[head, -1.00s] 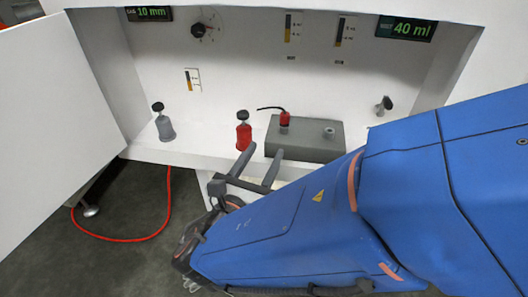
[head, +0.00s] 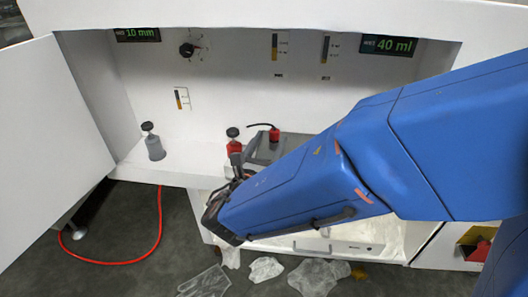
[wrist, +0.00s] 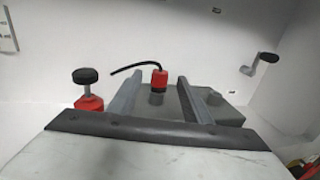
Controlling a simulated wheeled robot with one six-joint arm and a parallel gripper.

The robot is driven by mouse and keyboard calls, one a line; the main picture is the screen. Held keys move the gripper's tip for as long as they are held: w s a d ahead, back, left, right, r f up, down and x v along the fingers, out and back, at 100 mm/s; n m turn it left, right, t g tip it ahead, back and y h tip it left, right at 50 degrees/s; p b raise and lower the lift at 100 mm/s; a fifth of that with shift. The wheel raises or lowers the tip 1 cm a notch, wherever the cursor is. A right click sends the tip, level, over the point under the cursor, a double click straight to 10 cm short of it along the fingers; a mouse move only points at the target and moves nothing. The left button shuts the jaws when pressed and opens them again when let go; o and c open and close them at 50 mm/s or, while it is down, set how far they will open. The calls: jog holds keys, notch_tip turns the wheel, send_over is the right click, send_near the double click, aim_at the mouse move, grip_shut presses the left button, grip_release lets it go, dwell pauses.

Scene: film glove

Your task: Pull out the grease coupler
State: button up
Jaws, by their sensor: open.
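The grease coupler (head: 274,134) is a small red cylinder with a black hose curving left from its top. It sits upright on the grey block (head: 294,146) on the shelf. In the wrist view the coupler (wrist: 159,78) stands upright beyond my gripper (wrist: 159,88), lined up between its two grey fingers. The fingers are apart with nothing held. My arm also covers the block's right part. I cannot tell the exact distance from fingertips to coupler.
A red bottle with a black knob (head: 233,140) stands close left of my gripper; the wrist view shows it too (wrist: 88,92). A grey bottle (head: 153,143) stands further left. A crank handle (wrist: 260,63) is on the wall at right. Crumpled plastic (head: 318,276) lies below.

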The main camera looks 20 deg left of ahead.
aim_at(273, 135)
jog(key=shift+w, duration=2.4)
grip_shut()
